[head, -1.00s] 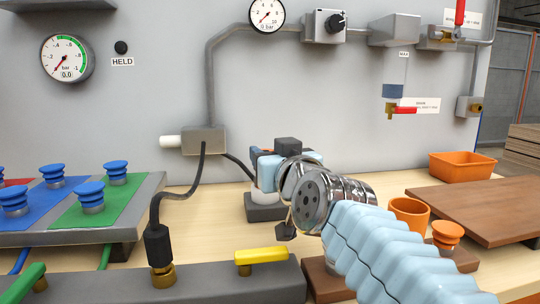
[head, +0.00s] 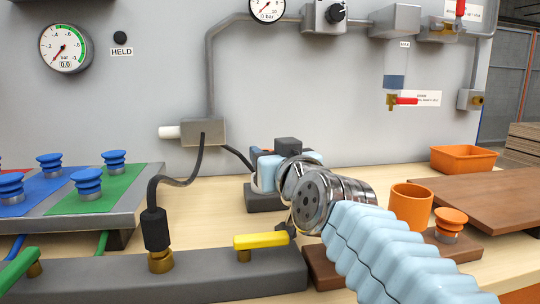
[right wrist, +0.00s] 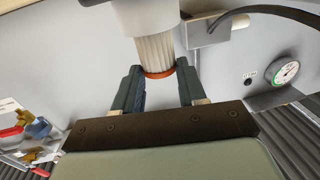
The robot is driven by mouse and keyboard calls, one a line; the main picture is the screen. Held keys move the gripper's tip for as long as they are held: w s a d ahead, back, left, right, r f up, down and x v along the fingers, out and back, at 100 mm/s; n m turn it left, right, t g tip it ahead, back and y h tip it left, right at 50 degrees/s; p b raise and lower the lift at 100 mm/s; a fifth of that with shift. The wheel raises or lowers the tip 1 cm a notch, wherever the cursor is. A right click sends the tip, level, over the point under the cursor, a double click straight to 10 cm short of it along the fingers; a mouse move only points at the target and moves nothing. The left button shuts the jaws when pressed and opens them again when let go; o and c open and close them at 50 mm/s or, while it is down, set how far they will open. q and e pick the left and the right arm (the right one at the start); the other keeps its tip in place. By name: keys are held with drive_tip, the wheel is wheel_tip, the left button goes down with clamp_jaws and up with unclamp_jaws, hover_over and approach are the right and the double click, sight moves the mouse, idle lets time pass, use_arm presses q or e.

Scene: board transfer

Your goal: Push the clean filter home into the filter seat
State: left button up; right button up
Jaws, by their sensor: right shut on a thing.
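The clean filter (right wrist: 153,50) is white and pleated with an orange end ring (right wrist: 158,74). It stands between the fingers of my right gripper (right wrist: 160,88), which is shut on it. In the right wrist view its far end meets the wide pale filter seat (right wrist: 147,14) and is partly inside it; how deep it sits I cannot tell. My left gripper is not in view.
A yellow-handled valve (head: 260,241) and a black cable plug (head: 155,230) stand in front. A board with blue knobs (head: 88,184) is at left. An orange cup (head: 411,204), orange knob (head: 450,222) and orange bin (head: 462,159) are at right.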

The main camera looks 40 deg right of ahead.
drive_tip(key=o, duration=1.1)
drive_tip(key=shift+f, duration=0.1)
drive_tip(key=shift+o, duration=0.2)
drive_tip(key=s+a+r+p, duration=0.2)
drive_tip(key=s+a+r, duration=0.1)
drive_tip(key=r, duration=0.6)
drive_tip(key=shift+s+a+r, duration=0.15)
drive_tip(key=shift+s+r, duration=0.1)
drive_tip(key=shift+s, duration=0.15)
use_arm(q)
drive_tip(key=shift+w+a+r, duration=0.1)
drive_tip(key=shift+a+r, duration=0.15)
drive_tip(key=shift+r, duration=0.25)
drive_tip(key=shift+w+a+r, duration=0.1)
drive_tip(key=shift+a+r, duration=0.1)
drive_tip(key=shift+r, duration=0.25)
use_arm(e)
drive_tip(key=s+a+r, duration=0.1)
drive_tip(key=s+a, duration=0.1)
drive_tip(key=s+a+r, duration=0.1)
drive_tip(key=s+a, duration=0.1)
drive_tip(key=s+a+r, duration=0.1)
drive_tip(key=s+a, duration=0.1)
drive_tip(key=shift+s+r, duration=0.35)
drive_tip(key=shift+s, duration=0.05)
drive_tip(key=shift+c, duration=0.2)
